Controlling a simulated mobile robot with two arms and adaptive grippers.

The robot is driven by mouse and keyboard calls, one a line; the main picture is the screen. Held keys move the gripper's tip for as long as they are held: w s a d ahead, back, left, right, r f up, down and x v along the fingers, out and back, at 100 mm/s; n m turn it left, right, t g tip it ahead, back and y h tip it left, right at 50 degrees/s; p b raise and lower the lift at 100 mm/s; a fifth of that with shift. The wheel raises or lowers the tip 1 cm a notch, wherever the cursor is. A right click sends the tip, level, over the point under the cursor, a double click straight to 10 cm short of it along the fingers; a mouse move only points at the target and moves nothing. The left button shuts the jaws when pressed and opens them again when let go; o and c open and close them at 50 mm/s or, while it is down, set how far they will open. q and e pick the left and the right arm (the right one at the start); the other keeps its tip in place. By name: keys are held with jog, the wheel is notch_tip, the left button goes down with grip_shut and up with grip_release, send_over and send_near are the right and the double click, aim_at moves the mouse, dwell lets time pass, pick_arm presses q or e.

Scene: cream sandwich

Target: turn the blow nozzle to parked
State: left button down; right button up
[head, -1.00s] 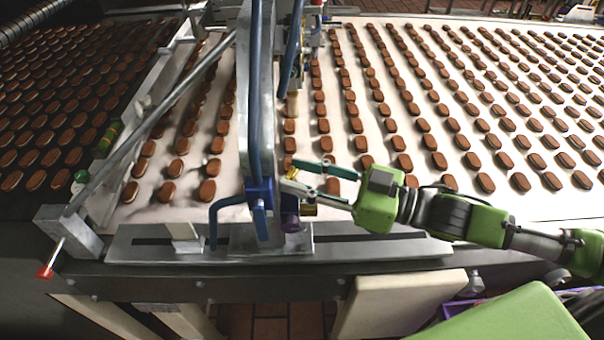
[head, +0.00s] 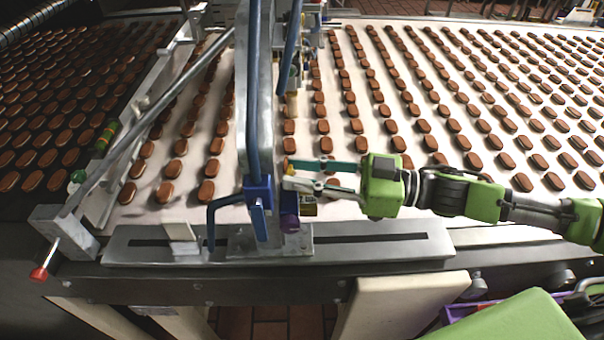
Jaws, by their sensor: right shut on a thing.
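My right gripper (head: 292,175) reaches in from the right at the near edge of the white belt. Its two fingers, with teal-green parts, are closed around a small fitting beside the upright metal post. I take this fitting to be the blow nozzle; the fingers and the post hide most of it, so its exact angle cannot be told. A brass-yellow part (head: 308,208) shows just below the fingers. A purple cylinder (head: 289,211) and a blue clamp (head: 258,194) with a blue handle sit directly left of it. My left gripper is not in view.
The metal post (head: 243,110) with blue hoses stands close left of my gripper. A slotted steel rail (head: 380,237) runs below it. Rows of brown biscuits cover the belt (head: 340,208) behind. A slanted bar with a red-tipped lever (head: 40,273) is at left.

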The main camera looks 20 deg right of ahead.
jog(key=g, duration=0.1)
jog(key=n+g+y+p, duration=0.1)
jog(key=n+g+p, duration=0.1)
jog(key=shift+w+d+r+g, duration=0.1)
jog(key=shift+w+r+g, duration=0.15)
jog(key=shift+w+g, duration=0.1)
jog(key=shift+n, duration=0.3)
jog(key=shift+f, duration=0.1)
jog(key=o, duration=0.8)
jog(key=shift+o, duration=0.2)
jog(key=shift+f, duration=0.1)
jog(key=v, duration=1.2)
jog(key=shift+f, duration=0.15)
